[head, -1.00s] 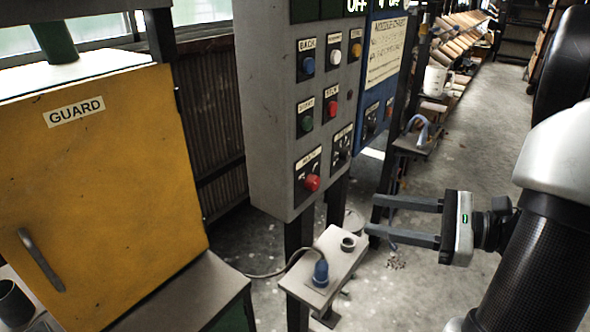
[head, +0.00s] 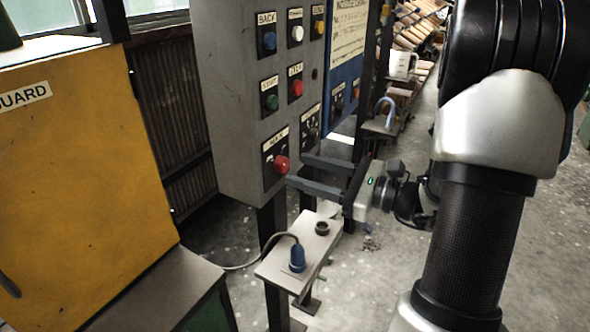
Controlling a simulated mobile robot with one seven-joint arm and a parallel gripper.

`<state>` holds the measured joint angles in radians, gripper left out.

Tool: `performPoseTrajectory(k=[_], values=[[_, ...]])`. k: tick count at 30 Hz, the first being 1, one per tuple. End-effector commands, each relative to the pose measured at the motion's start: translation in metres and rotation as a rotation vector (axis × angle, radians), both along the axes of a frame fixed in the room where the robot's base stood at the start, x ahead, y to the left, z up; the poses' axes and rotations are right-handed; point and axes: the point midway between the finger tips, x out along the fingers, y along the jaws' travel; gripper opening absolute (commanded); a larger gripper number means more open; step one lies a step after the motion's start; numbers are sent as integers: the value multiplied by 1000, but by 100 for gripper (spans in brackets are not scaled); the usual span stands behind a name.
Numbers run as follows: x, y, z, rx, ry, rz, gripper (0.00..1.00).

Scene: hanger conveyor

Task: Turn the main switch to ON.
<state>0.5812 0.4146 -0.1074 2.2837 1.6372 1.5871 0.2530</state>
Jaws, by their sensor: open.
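The main switch is a red knob (head: 281,164) on a black plate, low on the front of the grey control panel (head: 222,110). Its label above seems to read MAIN. My gripper (head: 296,170) is open, with its two fingers pointing left at the panel. The fingertips are just right of the red knob, one lower and nearer, the other higher and farther. The gap between them looks empty. I cannot tell whether a finger touches the panel or the knob. The knob's pointer mark is too small to read.
A second dark switch (head: 310,126) sits to the right of the red knob. Blue, white, yellow, green and red buttons are above. A small stand (head: 275,268) with a blue plug (head: 297,258) is below my gripper. A yellow guard cabinet (head: 80,170) stands at the left.

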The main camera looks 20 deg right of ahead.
Motion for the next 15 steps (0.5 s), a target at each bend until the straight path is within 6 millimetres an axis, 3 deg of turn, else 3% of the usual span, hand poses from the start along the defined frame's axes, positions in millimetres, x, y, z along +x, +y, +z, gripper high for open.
performPoseTrajectory(k=[6, 15], values=[[17, 19, 0, 0, -1, 1, 46], [21, 23, 0, -1, -1, 0, 46]])
